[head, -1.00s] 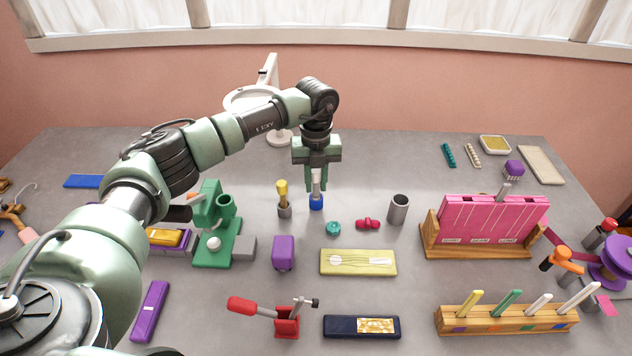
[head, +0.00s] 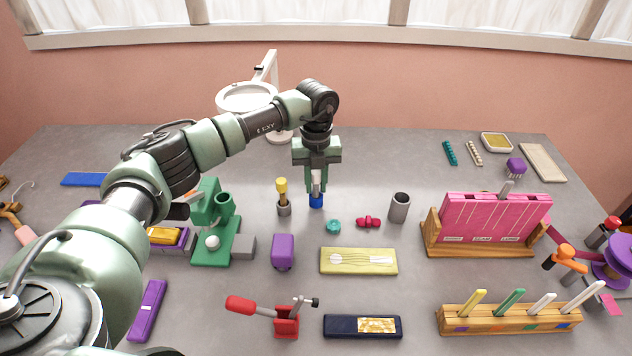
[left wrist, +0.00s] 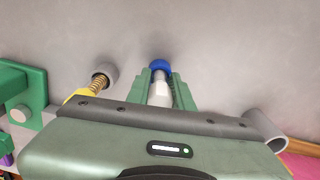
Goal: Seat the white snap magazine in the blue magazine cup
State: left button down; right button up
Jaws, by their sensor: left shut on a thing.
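My left gripper (head: 316,184) points straight down at the middle of the table and is shut on the white snap magazine (head: 317,178). The blue magazine cup (head: 316,201) stands on the table directly below the fingertips. In the left wrist view the white magazine (left wrist: 159,92) lies between the two green fingers, and its far end meets the blue cup (left wrist: 160,65). The magazine looks upright and in line with the cup. How deep its lower end sits in the cup cannot be told. My right gripper is not in view.
A grey cup with a yellow-topped plunger (head: 283,200) stands close left of the blue cup. A teal knob (head: 333,226), a pink piece (head: 368,223) and a grey tube (head: 399,207) are to the right. A green press (head: 215,235) stands at left.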

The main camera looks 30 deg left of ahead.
pick_arm(q)
jog(key=c, duration=1.1)
grip_release()
jog(key=shift+w+a, duration=0.1)
jog(key=shift+w, duration=0.05)
jog(key=shift+c, duration=0.2)
notch_tip(320, 180, up, 7)
jog(key=shift+r+b, duration=0.15)
jog(key=shift+b, duration=0.9)
jog(key=shift+r, duration=0.3)
